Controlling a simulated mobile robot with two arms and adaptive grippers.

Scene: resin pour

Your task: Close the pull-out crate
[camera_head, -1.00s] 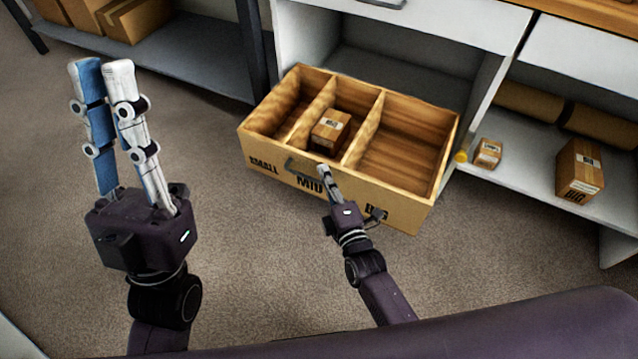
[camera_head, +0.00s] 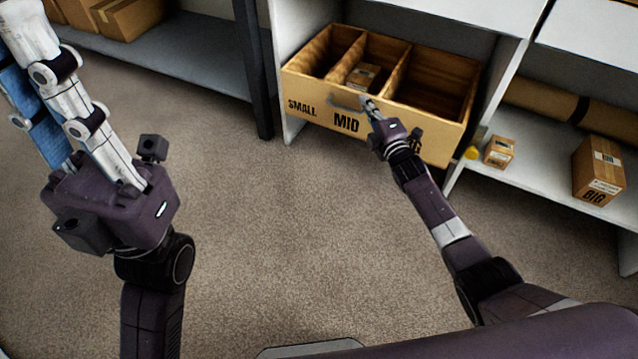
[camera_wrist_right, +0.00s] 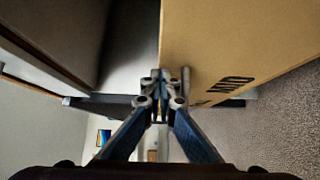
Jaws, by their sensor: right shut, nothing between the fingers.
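The pull-out crate (camera_head: 440,130) is a wooden box with three compartments, partly inside the shelf unit, its front sticking out. "SMALL" and "MID" show on its front; the third label is mostly hidden by my right gripper. A small carton (camera_head: 364,76) lies in the middle compartment. My right gripper (camera_head: 370,104) is shut and empty, with its tips at the crate's grey handle (camera_head: 346,98). In the right wrist view its tips (camera_wrist_right: 158,76) are close beside the crate front (camera_wrist_right: 235,40); contact is unclear. My left gripper (camera_head: 18,45) is raised at the left, away from the crate.
A small carton (camera_head: 499,152), a larger "BIG" carton (camera_head: 600,172) and a yellow object (camera_head: 472,153) are on the right shelf. A dark post (camera_head: 254,70) stands left of the unit. The carpet (camera_head: 290,230) before the crate is clear.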

